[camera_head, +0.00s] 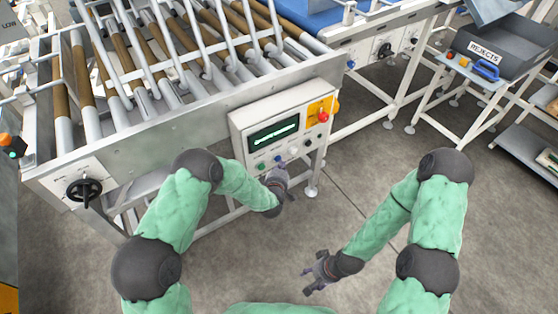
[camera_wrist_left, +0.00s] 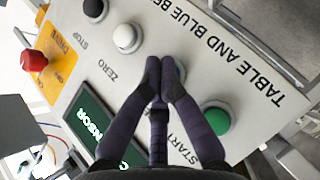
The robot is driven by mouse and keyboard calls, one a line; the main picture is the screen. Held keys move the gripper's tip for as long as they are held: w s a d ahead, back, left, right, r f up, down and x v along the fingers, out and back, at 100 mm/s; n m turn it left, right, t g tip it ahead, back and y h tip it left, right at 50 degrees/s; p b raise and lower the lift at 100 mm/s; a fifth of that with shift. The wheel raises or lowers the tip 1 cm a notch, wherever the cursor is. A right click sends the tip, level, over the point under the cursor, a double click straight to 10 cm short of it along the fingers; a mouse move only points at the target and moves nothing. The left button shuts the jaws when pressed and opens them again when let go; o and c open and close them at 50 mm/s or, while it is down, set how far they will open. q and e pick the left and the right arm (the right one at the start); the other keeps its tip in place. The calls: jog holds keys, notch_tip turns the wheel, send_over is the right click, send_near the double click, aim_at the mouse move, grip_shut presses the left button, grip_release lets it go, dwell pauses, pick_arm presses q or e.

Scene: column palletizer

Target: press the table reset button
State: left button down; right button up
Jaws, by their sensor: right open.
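The control box (camera_head: 240,122) on the conveyor's side has a row of buttons below a green display. In the left wrist view, a black button (camera_wrist_left: 95,10) sits by "STOP", a white button (camera_wrist_left: 127,37) by "ZERO" and a green button (camera_wrist_left: 217,118) by "START". The spot between white and green is mostly hidden by my fingers; a blue button (camera_head: 278,158) shows there in the head view. No "reset" label is readable. My left gripper (camera_head: 279,172) is shut and empty, its fingertips (camera_wrist_left: 162,66) together over that spot; contact cannot be told. My right gripper (camera_head: 312,277) is open, low over the floor.
The roller conveyor (camera_head: 140,135) stands behind and left of the box. A rejects tray (camera_head: 490,50) is at upper right. Floor around my right gripper is clear.

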pick_arm(q)
jog(key=shift+w+a+b, duration=0.25)
jog(key=shift+w+b, duration=0.1)
jog(key=shift+w, duration=0.05)
dwell(0.8)
jog(key=shift+s+d, duration=0.1)
jog(key=shift+s, duration=0.05)
jog(key=shift+s+d, duration=0.4)
jog(key=shift+s, duration=0.2)
dwell(0.3)
jog(key=s+d, duration=0.1)
jog(key=s, duration=0.1)
jog(key=s+d, duration=0.2)
jog(key=shift+p, duration=0.35)
dwell(0.7)
